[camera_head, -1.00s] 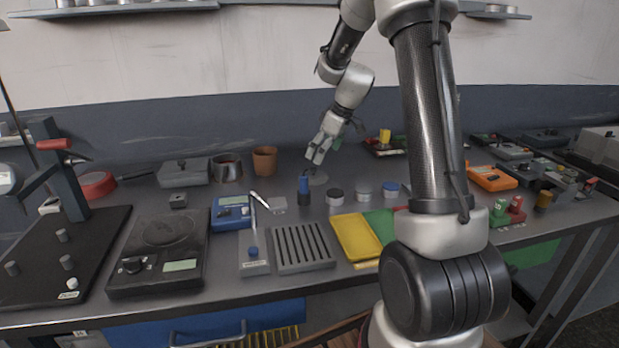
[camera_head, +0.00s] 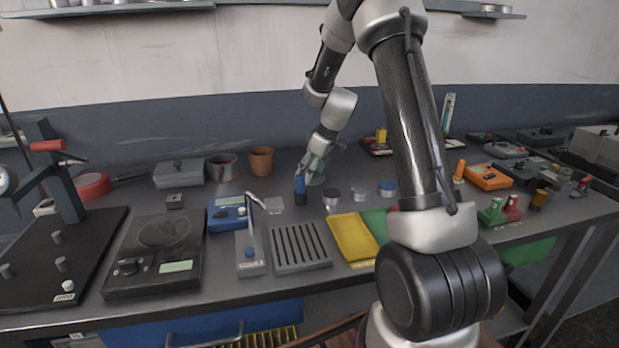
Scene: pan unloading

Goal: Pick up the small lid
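A small pale round disc (camera_head: 316,181), which looks like the small lid, lies on the bench beyond the blue-topped bottle. It is partly hidden by my gripper, so its outline is unclear. My gripper (camera_head: 307,172) points down at the disc and the bottle. Its fingertips are low, close to the disc's left edge and just above the bottle's blue top. They are too small and overlapped to tell whether they are open or shut, or whether they touch anything.
The blue-topped bottle (camera_head: 300,190) stands directly in front of my gripper. Small round containers (camera_head: 331,196), (camera_head: 361,193) and (camera_head: 387,189) stand to its right. A brown cup (camera_head: 261,160) and a grey covered box (camera_head: 179,172) are to the left. A yellow tray (camera_head: 353,238) lies in front.

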